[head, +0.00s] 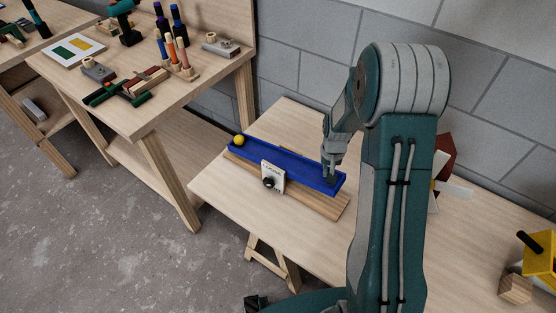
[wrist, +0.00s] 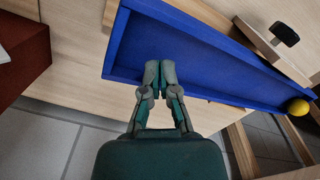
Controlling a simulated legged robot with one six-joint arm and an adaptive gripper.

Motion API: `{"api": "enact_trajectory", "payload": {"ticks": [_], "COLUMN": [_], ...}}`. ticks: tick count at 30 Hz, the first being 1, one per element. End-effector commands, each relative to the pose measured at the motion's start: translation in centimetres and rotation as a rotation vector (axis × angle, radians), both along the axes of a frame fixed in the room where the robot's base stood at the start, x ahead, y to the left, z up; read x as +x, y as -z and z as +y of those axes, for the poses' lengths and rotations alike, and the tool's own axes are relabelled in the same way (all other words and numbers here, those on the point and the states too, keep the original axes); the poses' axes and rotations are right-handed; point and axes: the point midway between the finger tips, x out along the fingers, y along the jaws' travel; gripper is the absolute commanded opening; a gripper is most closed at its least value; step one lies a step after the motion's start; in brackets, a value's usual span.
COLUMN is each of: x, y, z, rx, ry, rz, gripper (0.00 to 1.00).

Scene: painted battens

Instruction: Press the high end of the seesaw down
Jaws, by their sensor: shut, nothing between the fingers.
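The seesaw is a blue trough-shaped beam (head: 290,168) on a wooden base board (head: 318,203), with a white pivot block carrying a black knob (head: 269,183) at its middle. A yellow ball (head: 239,140) sits at the left end; it shows at the far right in the wrist view (wrist: 298,107). My gripper (head: 330,178) is at the right end, away from the ball. Its shut, empty fingertips (wrist: 160,70) overlap the blue trough (wrist: 200,50) near that end wall. I cannot tell whether they touch its floor, or how far the beam tilts.
The seesaw stands on a light wooden table (head: 232,190) against a grey block wall (head: 310,60). A red object (head: 446,155) and a yellow object with a wooden block (head: 515,288) lie to the right. Another bench with tools (head: 140,115) stands at the left.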

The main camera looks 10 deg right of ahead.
Motion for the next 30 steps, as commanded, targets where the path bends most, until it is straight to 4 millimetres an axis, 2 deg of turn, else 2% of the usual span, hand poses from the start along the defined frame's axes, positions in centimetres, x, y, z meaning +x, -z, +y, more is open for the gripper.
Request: {"api": "enact_trajectory", "payload": {"ticks": [30], "x": [0.0], "y": [1.3], "z": [0.0], "rx": [0.0], "ry": [0.0], "rz": [0.0], "gripper": [0.0]}}
